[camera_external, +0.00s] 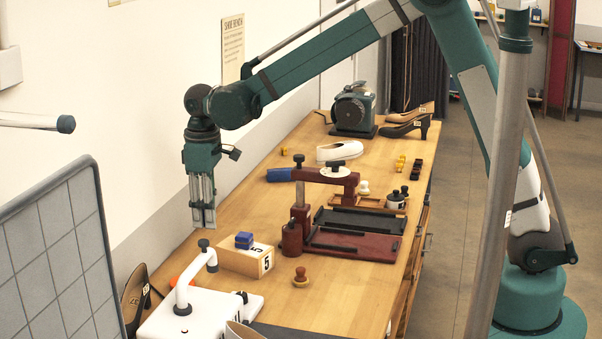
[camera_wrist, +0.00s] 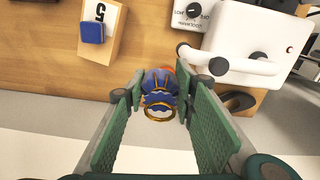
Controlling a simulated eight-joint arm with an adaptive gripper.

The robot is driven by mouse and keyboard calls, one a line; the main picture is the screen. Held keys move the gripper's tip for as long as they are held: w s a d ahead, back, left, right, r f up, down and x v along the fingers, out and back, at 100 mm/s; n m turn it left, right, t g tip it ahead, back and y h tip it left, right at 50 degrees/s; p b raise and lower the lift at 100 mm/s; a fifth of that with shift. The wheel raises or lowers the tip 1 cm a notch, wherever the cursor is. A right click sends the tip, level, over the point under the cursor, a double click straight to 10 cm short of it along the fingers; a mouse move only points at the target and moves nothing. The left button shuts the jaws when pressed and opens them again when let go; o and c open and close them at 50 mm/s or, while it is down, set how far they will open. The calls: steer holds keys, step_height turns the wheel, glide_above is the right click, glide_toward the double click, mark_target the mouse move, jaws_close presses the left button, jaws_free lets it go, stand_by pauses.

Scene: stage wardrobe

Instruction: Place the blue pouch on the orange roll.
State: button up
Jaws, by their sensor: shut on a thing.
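My gripper (camera_external: 203,222) hangs fingers down above the near left part of the workbench, near the wall. In the wrist view its fingers (camera_wrist: 160,92) are shut on the blue pouch (camera_wrist: 158,80), which has yellow-gold trim and a gold ring. I cannot make out the pouch in the external view. The orange roll (camera_external: 176,281) lies low at the bench's left edge, mostly hidden behind the white machine's arm. In the wrist view a sliver of orange (camera_wrist: 167,68) shows just beyond the pouch, which hides most of it. The pouch appears above the roll; the gap is unclear.
A white machine (camera_external: 215,310) with a raised curved arm stands right by the roll. A red press (camera_external: 345,246) stands farther right. A grey tiled panel (camera_external: 60,255) is at left.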

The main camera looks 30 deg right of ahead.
steer(key=w+a+f+p, duration=0.1)
steer(key=w+a+f, duration=0.3)
steer(key=a+f, duration=0.3)
steer(key=shift+a+f, duration=0.2)
steer(key=shift+a, duration=0.2)
steer(key=shift+f, duration=0.1)
steer(key=shift+f, duration=3.05)
steer(key=shift+f, duration=1.85)
steer(key=shift+f, duration=0.2)
steer(key=o, duration=0.8)
